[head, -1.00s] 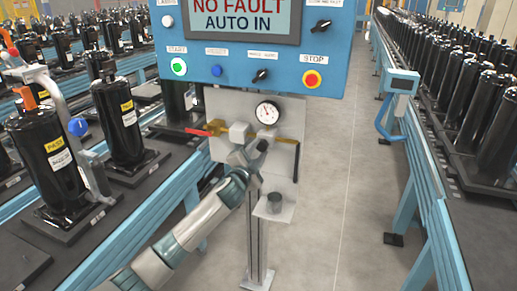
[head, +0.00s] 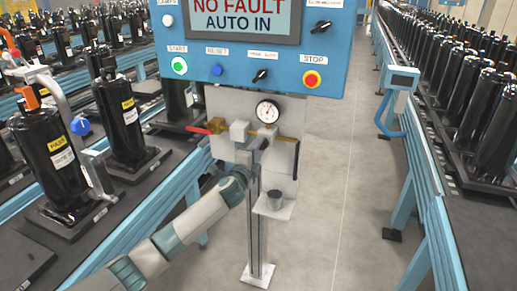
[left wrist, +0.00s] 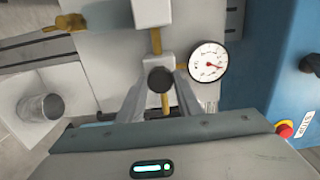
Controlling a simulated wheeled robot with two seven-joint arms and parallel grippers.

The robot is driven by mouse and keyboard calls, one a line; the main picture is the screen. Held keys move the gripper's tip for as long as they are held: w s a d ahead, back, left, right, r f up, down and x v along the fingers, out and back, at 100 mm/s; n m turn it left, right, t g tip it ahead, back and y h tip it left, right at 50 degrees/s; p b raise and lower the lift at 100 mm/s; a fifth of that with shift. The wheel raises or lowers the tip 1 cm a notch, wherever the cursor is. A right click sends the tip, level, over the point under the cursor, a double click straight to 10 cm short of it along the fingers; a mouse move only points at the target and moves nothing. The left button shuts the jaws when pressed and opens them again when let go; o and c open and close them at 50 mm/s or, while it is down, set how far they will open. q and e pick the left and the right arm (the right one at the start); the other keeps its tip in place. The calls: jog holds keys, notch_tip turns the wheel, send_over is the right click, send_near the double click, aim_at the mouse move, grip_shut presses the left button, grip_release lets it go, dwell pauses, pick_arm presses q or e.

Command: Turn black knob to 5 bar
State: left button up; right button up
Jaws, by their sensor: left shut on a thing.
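The black knob (left wrist: 160,80) sits on the regulator fitting, and my left gripper (left wrist: 160,92) is shut on it with one finger on each side. In the head view my left gripper (head: 252,150) is at the fittings below the gauge, and the knob is small and partly hidden there. The round white pressure gauge (head: 267,111) is above it; it also shows in the left wrist view (left wrist: 208,62), with a red-tipped needle. Its numbers are too small to read. My right gripper is not in view.
A blue control box (head: 255,60) with buttons hangs just above the gauge. A red-handled valve (head: 217,126) is to the left of the fittings. A small shelf with a grey cup (head: 274,199) is below right. Conveyors with black compressors (head: 45,150) flank both sides.

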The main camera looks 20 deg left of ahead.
pick_arm(q)
jog(key=shift+f, duration=0.1)
jog(key=o, duration=1)
jog(key=shift+o, duration=0.2)
jog(key=shift+s, duration=0.1)
jog(key=s+b, duration=0.4)
jog(key=s, duration=1.3)
jog(key=shift+a, duration=0.3)
